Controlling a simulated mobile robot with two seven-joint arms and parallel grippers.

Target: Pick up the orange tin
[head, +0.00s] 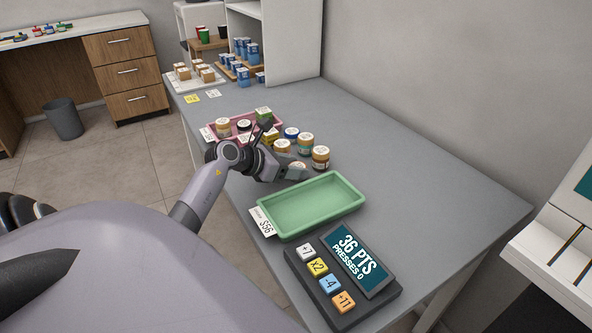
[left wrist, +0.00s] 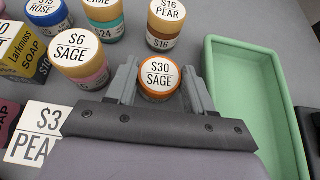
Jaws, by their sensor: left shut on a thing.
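The orange tin (left wrist: 160,84), with a white lid label reading S30 SAGE, stands on the grey counter between the two fingers of my left gripper (left wrist: 161,79). The fingers are shut on its sides. In the head view my left gripper (head: 291,171) reaches in from the left, and only a small part of the tin's lid (head: 298,165) shows behind it. I cannot see a gap under the tin. My right gripper is not in view.
An empty green tray (head: 268,222) lies just right of the tin. Several other jars crowd behind it, such as S16 PEAR (left wrist: 166,22) and S6 SAGE (left wrist: 78,52). A pink tray (head: 212,138) stands farther back. A button panel (head: 342,315) sits in front.

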